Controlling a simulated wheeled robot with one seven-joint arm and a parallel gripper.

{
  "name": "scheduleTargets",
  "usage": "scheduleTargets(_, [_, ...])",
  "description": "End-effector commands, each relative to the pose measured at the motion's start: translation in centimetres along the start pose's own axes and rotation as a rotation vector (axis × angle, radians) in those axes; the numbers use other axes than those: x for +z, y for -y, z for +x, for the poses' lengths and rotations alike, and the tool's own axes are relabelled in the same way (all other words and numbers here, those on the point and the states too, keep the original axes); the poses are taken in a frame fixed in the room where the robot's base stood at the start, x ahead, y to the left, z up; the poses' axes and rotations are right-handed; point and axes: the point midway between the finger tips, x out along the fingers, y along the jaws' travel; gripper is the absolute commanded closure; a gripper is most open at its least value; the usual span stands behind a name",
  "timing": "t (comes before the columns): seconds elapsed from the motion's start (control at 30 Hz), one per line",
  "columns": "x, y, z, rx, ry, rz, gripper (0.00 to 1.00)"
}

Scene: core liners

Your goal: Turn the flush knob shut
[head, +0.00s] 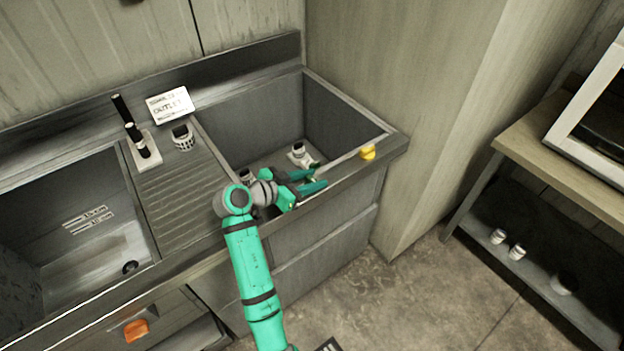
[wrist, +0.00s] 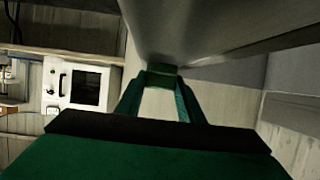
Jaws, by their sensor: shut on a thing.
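A yellow knob (head: 368,152) stands on the front rim of the right sink basin, near its right end. The picture does not label either as the flush knob. My gripper (head: 320,179) is low at the right basin's front rim, left of the yellow knob and apart from it. In the wrist view its fingertips (wrist: 162,72) are close together against a grey surface. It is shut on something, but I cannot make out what.
Inside the right basin (head: 345,107) stand a few small white-and-black fittings, one close beyond my fingers (head: 299,152). A wood partition rises right of the sink. A bench with a white-framed device (head: 600,100) stands farther right. Floor between them is clear.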

Motion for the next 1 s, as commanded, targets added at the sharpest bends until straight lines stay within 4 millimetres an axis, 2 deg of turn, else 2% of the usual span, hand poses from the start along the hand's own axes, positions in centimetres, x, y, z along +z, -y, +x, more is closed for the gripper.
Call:
scheduleTargets(0.67, [-0.02, -0.20, 0.23, 0.069, 0.001, 0.028, 0.88])
scheduleTargets(0.7, [-0.02, -0.20, 0.24, 0.069, 0.002, 0.028, 0.63])
scheduleTargets(0.77, [-0.02, -0.20, 0.24, 0.069, 0.002, 0.028, 0.49])
scheduleTargets(1.0, [0.00, -0.17, 0.17, 0.068, 0.001, 0.027, 0.47])
